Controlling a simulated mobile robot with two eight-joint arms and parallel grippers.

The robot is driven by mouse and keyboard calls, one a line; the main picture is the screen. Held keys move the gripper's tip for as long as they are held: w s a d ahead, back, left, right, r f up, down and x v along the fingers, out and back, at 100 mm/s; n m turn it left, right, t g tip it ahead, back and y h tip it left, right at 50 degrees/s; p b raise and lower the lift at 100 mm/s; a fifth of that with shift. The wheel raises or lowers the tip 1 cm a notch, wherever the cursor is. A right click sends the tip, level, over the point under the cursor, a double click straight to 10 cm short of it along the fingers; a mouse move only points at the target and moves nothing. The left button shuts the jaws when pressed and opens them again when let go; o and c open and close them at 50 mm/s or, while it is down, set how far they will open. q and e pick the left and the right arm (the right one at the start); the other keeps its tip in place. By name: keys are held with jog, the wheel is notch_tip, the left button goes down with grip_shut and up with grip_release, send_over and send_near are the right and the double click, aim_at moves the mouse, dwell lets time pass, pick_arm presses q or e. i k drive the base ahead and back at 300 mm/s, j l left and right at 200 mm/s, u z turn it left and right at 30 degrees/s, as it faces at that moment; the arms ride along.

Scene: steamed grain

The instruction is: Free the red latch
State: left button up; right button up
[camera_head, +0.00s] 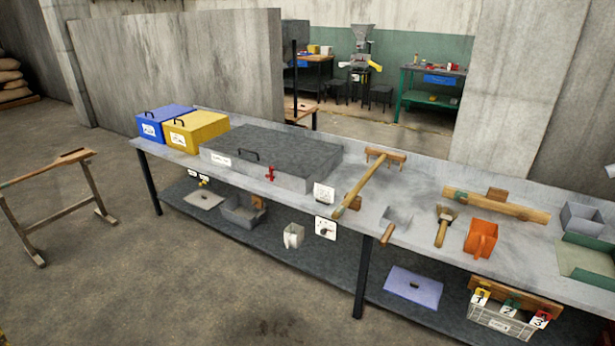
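The red latch (270,173) is small and sits on the front face of a wide, low grey box (300,178) on the long workbench. The box's dark grey lid (275,146) looks shut and has a black handle (249,154) near its front left. A white label is on the box's front, left of the latch. The latch's exact position is too small to tell. Neither of my grippers is in view.
Blue (163,120) and yellow (196,131) boxes stand left of the grey box. A wooden rake (365,183), a brush (445,226) and an orange scoop (481,238) lie to its right. A wooden trestle (55,190) stands at left. The floor before the bench is clear.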

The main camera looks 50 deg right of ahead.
aim_at(270, 175)
jog(key=z, duration=1.4)
jog(key=i+z, duration=0.1)
jog(key=i, duration=2.7)
jog(key=j, duration=0.1)
